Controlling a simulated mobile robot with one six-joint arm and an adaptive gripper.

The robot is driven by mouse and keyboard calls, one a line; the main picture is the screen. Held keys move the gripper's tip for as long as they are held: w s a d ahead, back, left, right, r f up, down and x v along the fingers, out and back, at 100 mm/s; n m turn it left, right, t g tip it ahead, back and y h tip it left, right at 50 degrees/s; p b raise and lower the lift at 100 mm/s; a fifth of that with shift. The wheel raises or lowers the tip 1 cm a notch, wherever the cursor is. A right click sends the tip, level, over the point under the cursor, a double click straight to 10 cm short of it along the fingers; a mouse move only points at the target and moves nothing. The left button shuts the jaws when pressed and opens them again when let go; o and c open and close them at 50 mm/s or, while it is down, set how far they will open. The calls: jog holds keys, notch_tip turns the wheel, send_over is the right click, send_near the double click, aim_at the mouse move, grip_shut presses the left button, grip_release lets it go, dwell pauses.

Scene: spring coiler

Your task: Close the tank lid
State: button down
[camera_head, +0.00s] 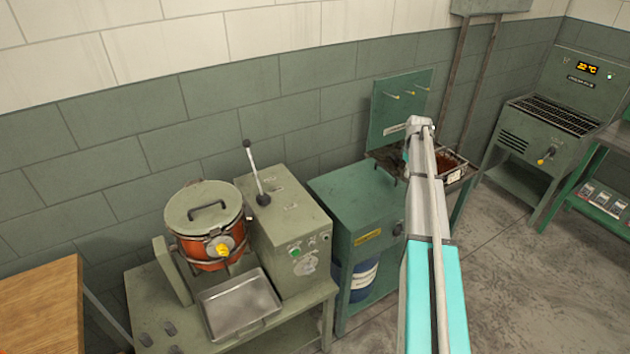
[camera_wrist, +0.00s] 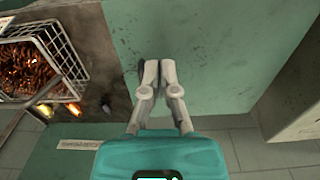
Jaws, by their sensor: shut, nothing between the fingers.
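A green cabinet-like tank (camera_head: 358,205) stands in the middle of the head view, with a yellow label and a flat green top. A green upright panel (camera_head: 390,105) with yellow hooks and a pale label stands at its back right; I cannot tell whether it is the lid. A dark, grimy area (camera_wrist: 100,90) shows beside the flat green top (camera_wrist: 205,50) in the wrist view. My gripper (camera_wrist: 159,75) is shut and empty over the green top's edge near that dark area. In the head view my arm mostly hides the gripper.
A wire basket of brown springs (camera_wrist: 32,62) lies beside the dark area. A machine box with a lever (camera_head: 285,215) and an orange lidded pot (camera_head: 205,258) stand left. A metal tray (camera_head: 238,305) sits in front. Floor at right (camera_head: 510,260) is clear.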

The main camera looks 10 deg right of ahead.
jog(key=shift+d+f, duration=0.15)
jog(key=shift+f, duration=0.15)
jog(key=shift+f, duration=0.15)
jog(key=shift+w+d+f+b, duration=0.1)
jog(key=shift+d+f+b, duration=0.25)
jog(key=shift+f+b, duration=0.65)
jog(key=shift+w+d+f+b, duration=0.15)
jog(key=shift+d+f+b, duration=0.15)
jog(key=shift+f+b, duration=0.7)
jog(key=shift+w+d+f+b, duration=0.1)
jog(key=shift+d+f+b, duration=0.25)
jog(key=shift+f+b, duration=0.65)
jog(key=shift+r, duration=0.2)
notch_tip(320, 180, up, 8)
jog(key=p, duration=0.8)
jog(key=s+a+m, duration=0.1)
jog(key=s+a, duration=0.8)
jog(key=a, duration=0.4)
jog(key=s+a+m, duration=0.1)
jog(key=s+a, duration=0.9)
jog(key=a, duration=0.3)
jog(key=s+a+m, duration=0.1)
jog(key=s+a, duration=0.8)
jog(key=a, duration=0.4)
jog(key=shift+s+m, duration=0.3)
jog(key=shift+s, duration=0.05)
